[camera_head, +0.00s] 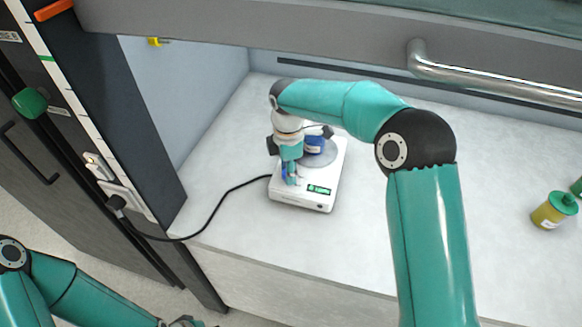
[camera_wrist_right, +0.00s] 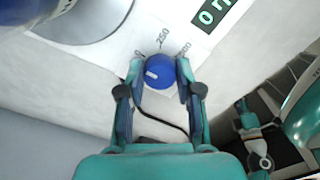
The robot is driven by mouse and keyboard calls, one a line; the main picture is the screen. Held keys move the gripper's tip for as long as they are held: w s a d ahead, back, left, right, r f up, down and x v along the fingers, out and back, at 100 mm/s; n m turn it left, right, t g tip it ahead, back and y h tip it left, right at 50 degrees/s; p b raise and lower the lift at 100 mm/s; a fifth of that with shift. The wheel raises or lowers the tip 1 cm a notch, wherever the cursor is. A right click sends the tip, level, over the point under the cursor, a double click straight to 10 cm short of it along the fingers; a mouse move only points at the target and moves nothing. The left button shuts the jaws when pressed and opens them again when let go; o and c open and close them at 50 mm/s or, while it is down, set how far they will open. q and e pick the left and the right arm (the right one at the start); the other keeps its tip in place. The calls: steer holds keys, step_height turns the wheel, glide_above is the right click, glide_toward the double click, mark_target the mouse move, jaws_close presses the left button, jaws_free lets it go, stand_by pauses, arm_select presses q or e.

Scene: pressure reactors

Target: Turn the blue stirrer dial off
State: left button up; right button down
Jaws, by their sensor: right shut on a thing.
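The white stirrer (camera_head: 303,196) stands on the bench in the head view, with a small green display on its front. Its blue dial (camera_head: 285,169) is mostly hidden by my right gripper (camera_head: 292,178). In the right wrist view, the blue dial (camera_wrist_right: 159,72) has a white mark pointing to its left, and numbers, 250 among them, are printed around it. My right gripper (camera_wrist_right: 158,75) is shut on the dial, one finger on each side. My left gripper (camera_head: 182,322) is only partly in view at the bottom edge.
A black cable (camera_head: 225,192) runs from the stirrer to a wall socket at left. The bench between is clear.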

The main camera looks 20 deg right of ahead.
steer(key=shift+s+a, duration=0.1)
steer(key=shift+a, duration=0.1)
stand_by(0.3)
steer(key=c, duration=0.8)
jaws_free()
steer(key=shift+o, duration=0.2)
steer(key=shift+d, duration=0.1)
step_height(320, 180, up, 7)
steer(key=shift+r, duration=0.2)
